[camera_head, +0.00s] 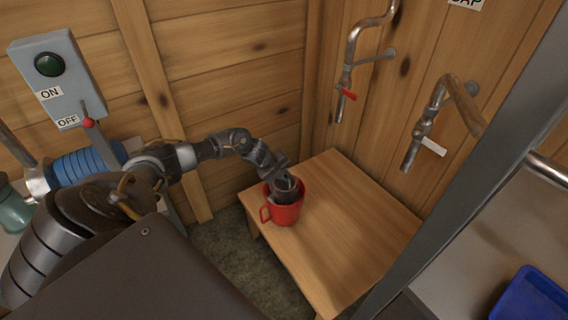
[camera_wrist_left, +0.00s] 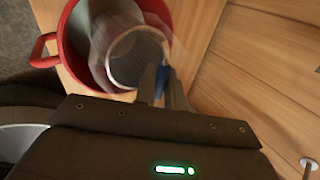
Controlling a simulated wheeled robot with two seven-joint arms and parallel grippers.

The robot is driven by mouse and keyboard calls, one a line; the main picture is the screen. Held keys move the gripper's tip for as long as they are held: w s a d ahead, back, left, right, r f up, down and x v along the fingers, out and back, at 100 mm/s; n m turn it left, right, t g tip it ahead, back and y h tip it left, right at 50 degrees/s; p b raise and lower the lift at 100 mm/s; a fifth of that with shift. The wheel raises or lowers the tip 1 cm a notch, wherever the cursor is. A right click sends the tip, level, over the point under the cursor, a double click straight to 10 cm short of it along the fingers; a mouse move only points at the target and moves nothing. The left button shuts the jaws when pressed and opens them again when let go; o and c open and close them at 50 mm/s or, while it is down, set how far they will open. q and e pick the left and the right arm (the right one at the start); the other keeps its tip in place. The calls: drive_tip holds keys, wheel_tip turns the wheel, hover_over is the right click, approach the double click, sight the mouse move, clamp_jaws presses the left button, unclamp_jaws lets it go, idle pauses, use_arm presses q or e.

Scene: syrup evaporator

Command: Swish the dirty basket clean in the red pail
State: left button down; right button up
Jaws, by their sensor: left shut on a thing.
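The red pail (camera_head: 284,215) stands on the low wooden stand, its handle to the left. My left arm reaches over it, and my left gripper (camera_head: 281,182) points down into its mouth. In the left wrist view the gripper (camera_wrist_left: 164,82) is shut on the rim of the basket (camera_wrist_left: 137,61), a grey round, cup-like thing. The basket is inside the mouth of the red pail (camera_wrist_left: 68,48), and its edges look blurred. How dirty it is, I cannot tell. The pail's bottom is hidden. My right gripper is out of view.
The wooden stand (camera_head: 345,225) has free room right of and in front of the pail. Two pipe taps, one with a red lever (camera_head: 348,94) and one with a white lever (camera_head: 433,147), hang from the wall. A grey post (camera_head: 470,175) and a blue bin (camera_head: 530,298) are at right. An ON/OFF box (camera_head: 60,85) is at left.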

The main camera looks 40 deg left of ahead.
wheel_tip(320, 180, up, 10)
drive_tip(key=p, duration=0.9)
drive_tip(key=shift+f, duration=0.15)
